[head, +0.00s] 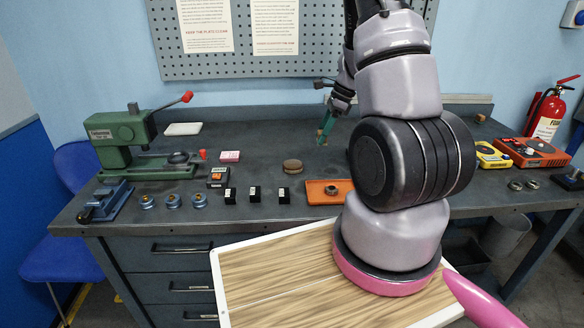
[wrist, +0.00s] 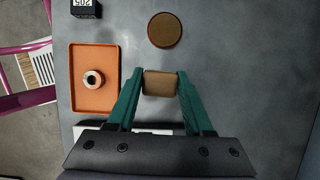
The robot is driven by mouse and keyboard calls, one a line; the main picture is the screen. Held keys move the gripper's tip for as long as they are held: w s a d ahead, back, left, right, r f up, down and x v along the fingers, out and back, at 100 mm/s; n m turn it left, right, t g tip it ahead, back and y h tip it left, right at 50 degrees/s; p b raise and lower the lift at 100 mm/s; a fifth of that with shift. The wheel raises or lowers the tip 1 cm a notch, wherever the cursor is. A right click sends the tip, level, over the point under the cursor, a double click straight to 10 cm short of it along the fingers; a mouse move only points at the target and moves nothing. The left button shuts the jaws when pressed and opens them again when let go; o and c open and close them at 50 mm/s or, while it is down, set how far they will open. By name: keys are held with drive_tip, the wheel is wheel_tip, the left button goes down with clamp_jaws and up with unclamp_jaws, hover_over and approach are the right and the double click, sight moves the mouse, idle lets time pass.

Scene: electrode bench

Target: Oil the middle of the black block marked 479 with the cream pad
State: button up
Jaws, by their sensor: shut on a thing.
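My gripper (wrist: 160,84) is shut on a tan-brown pad, which looks like the cream pad (wrist: 160,83), held between its green fingers. In the head view my gripper (head: 324,139) is over the bench, to the right of and behind a round brown dish. Three black blocks stand in a row near the front: left (head: 230,196), middle (head: 255,195) and right (head: 284,197). Their marks are too small to read there. One black block (wrist: 86,9) shows at the wrist view's top edge with an upside-down number; 479 is not legible on any block.
The round brown dish (head: 292,166) also shows ahead of the pad in the wrist view (wrist: 165,30). A green machine (head: 122,140) stands left. Bare bench surrounds the dish.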

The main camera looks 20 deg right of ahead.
drive_tip(key=shift+a, duration=0.1)
idle(0.3)
approach(288, 164)
drive_tip(key=a+r, duration=0.1)
drive_tip(key=a, duration=0.1)
drive_tip(key=shift+w+f, duration=0.15)
drive_tip(key=shift+f, duration=1.25)
drive_tip(key=shift+w+f, duration=0.2)
drive_tip(key=shift+f, duration=1.2)
drive_tip(key=shift+f, duration=0.55)
drive_tip(key=shift+r, duration=0.1)
wheel_tip(288, 164, up, 7)
idle(0.6)
idle(0.5)
